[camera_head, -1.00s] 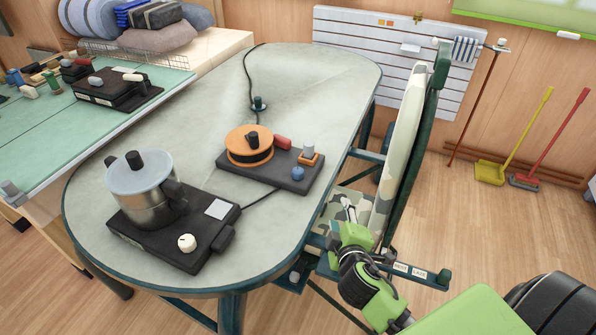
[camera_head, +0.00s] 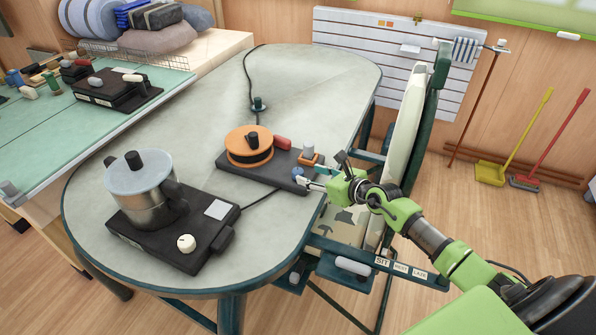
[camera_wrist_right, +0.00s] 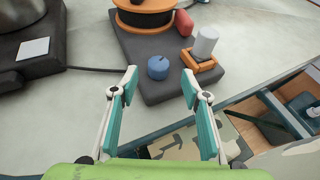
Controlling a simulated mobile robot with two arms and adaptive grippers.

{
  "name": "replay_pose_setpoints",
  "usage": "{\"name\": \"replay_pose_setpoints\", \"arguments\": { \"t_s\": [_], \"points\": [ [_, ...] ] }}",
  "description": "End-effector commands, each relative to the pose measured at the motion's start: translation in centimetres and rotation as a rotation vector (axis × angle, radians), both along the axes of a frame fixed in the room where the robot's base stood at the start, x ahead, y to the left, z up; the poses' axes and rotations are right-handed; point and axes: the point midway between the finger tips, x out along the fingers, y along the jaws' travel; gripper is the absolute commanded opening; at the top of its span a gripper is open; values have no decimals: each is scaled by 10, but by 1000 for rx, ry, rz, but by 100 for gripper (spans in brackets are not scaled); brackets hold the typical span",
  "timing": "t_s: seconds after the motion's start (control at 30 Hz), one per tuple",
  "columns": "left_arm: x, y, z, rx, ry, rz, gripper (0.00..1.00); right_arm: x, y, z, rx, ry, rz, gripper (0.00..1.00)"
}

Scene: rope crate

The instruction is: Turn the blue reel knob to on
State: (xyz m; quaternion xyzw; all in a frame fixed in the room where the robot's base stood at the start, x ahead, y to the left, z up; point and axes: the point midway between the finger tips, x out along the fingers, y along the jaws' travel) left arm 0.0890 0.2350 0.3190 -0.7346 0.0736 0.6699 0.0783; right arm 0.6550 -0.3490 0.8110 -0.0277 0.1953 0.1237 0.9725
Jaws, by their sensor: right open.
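The blue reel knob (camera_head: 297,173) sits on the front right corner of a dark base (camera_head: 262,176) that carries an orange reel (camera_head: 249,146). In the right wrist view the knob (camera_wrist_right: 158,67) is a round blue cap with a dark mark on top. My right gripper (camera_head: 309,178) is at the base's right corner, close to the knob. In the wrist view its fingers (camera_wrist_right: 160,80) are spread, with the knob just beyond and between the tips, apart from them. My left gripper is not in view.
A grey cylinder in an orange bracket (camera_wrist_right: 203,59) stands close right of the knob. A red cylinder (camera_head: 282,143) lies behind. A metal pot (camera_head: 146,190) stands on another dark base with a white knob (camera_head: 186,243). The table edge runs beneath my right arm.

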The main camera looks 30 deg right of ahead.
Motion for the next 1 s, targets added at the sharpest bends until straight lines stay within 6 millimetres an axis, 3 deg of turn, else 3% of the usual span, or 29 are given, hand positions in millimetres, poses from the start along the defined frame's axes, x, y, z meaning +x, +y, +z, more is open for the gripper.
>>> {"name": "replay_pose_setpoints", "arguments": {
  "t_s": [0.5,0.9,1.0],
  "points": [
    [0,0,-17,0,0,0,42,58,16,-25,6,-4,-1,42],
    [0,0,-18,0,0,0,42,63,18,-26,6,-3,0,42],
    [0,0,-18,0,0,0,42,63,18,-26,7,-3,0,17]
  ]
}}
